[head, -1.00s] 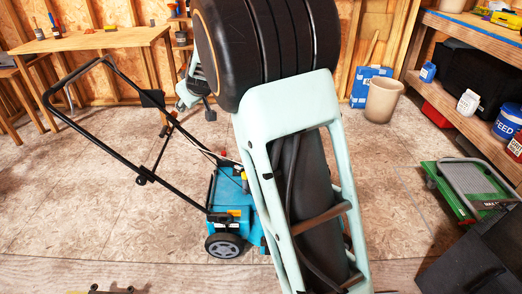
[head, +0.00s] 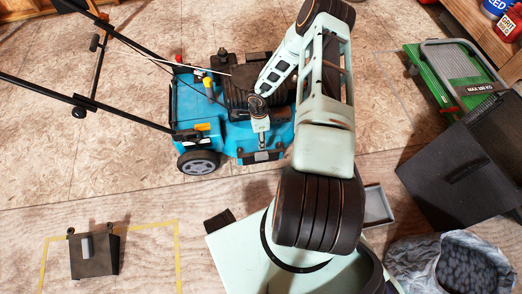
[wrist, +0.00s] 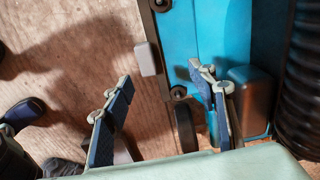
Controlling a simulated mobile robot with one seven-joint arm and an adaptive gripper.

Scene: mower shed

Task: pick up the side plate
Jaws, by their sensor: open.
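A dark plate with a grey tab and two round knobs (head: 95,262) lies on the floor inside a yellow tape outline, at the lower left of the head view. In the wrist view, a dark strip with a grey tab (wrist: 149,58) and round knobs runs along the side of the blue mower (wrist: 205,35); it resembles a side plate seen edge-on. The mower (head: 200,105) stands in the head view's middle. My gripper (wrist: 158,85) is open and empty, its fingers spread, the tab appearing beyond the gap between them. In the head view my arm partly hides the mower.
A green and grey folded platform cart (head: 455,85) and a black box (head: 465,165) stand at the right. A lined bin (head: 450,262) is at the lower right. The mower's black handle (head: 100,107) reaches left. Floor left of the mower is mostly clear.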

